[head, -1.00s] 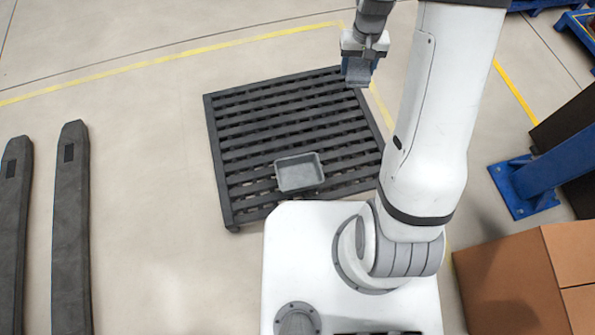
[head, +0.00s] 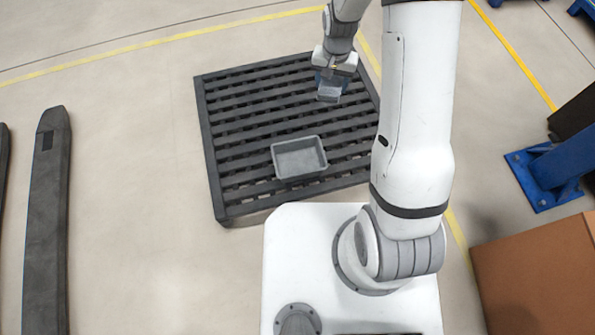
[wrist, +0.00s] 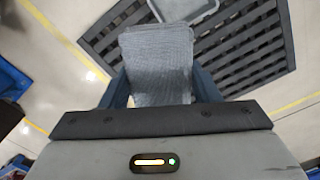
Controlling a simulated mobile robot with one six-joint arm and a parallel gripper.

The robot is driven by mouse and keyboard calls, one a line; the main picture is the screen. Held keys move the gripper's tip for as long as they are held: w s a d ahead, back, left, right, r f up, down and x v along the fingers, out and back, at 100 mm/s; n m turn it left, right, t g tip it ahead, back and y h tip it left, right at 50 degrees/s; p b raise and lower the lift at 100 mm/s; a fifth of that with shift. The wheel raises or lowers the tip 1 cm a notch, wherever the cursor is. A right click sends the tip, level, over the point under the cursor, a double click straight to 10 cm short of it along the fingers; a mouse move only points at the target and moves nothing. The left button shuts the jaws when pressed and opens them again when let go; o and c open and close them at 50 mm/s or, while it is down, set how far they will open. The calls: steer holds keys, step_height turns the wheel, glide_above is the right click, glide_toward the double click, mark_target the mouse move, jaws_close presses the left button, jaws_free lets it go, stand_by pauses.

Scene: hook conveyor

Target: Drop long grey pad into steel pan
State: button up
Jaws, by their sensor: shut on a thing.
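My gripper (head: 331,82) is shut on the long grey pad (head: 329,93) and holds it over the far right part of the black slatted pallet. In the wrist view the pad (wrist: 158,62) fills the middle between my two fingers, a grey textured slab. The steel pan (head: 299,157) is a shallow grey tray on the near part of the pallet, below and a little left of the gripper in the head view. It looks empty. In the wrist view part of the pan (wrist: 181,8) shows at the top edge, beyond the pad.
The black slatted pallet (head: 208,135) lies on the pale floor. Dark forks (head: 47,220) lie at the left. A cardboard box (head: 535,275) and a blue post foot (head: 540,185) stand at the right. The floor between forks and pallet is clear.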

steer(key=s+a+f+m+b, duration=0.1)
steer(key=a+f+b, duration=0.1)
steer(key=f+b, duration=0.6)
steer(key=s+a+f+m+b, duration=0.1)
steer(key=a+f+b, duration=0.2)
steer(key=f+b, duration=0.6)
steer(key=s+a+f+m+b, duration=0.1)
steer(key=a+f+b, duration=0.2)
steer(key=f+b, duration=0.5)
step_height(320, 180, down, 12)
steer(key=shift+m+b, duration=0.3)
steer(key=shift+m, duration=0.1)
steer(key=shift+a, duration=0.1)
steer(key=o, duration=1)
steer(key=shift+r, duration=0.1)
step_height(320, 180, up, 8)
steer(key=p, duration=0.3)
